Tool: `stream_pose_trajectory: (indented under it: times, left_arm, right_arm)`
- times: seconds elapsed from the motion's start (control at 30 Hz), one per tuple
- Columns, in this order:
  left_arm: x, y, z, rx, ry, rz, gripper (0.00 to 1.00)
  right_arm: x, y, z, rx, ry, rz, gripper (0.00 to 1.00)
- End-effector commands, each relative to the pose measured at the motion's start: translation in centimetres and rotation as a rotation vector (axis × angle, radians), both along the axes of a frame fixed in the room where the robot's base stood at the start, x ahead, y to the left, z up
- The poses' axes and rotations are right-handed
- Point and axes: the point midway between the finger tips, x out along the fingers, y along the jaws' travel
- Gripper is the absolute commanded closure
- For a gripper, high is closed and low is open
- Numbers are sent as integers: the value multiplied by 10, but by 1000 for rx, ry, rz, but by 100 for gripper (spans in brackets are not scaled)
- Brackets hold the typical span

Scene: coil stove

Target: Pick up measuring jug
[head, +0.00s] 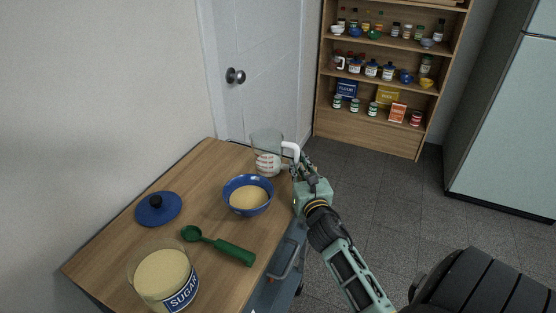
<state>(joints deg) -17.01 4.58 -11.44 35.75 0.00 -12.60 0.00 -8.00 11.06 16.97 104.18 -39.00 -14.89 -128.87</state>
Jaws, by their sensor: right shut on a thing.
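The measuring jug (266,142) is clear with red markings and a white handle (291,150). It looks upright at the far right corner of the wooden counter; I cannot tell whether its base touches the wood. My right gripper (298,161) comes in from the lower right and is shut on the jug at its handle side. The fingertips are small and partly hidden against the handle. My left gripper is not in view.
A blue bowl (231,199) of tan contents stands just in front of the jug. A green scoop (232,250), a sugar jar (165,277) and a blue lid (158,209) are on the counter (203,178). A stocked shelf (372,135) and fridge (503,125) stand beyond open floor.

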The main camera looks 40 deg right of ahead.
Motion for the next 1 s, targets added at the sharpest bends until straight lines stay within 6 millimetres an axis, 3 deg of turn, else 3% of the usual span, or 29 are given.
stream_pose_trajectory:
  times: [0.1, 0.33, 0.57, 1.0]
  left_arm:
    - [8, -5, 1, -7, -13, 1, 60]
    - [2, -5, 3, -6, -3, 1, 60]
    - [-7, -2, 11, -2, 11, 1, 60]
    - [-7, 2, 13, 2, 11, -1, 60]
  right_arm:
    - [0, -1, -1, -1, 3, -1, 100]
    - [0, -1, 9, -5, 2, -1, 100]
    - [0, 0, 47, -8, -1, 3, 100]
    - [-19, -77, 87, -7, 3, -1, 100]
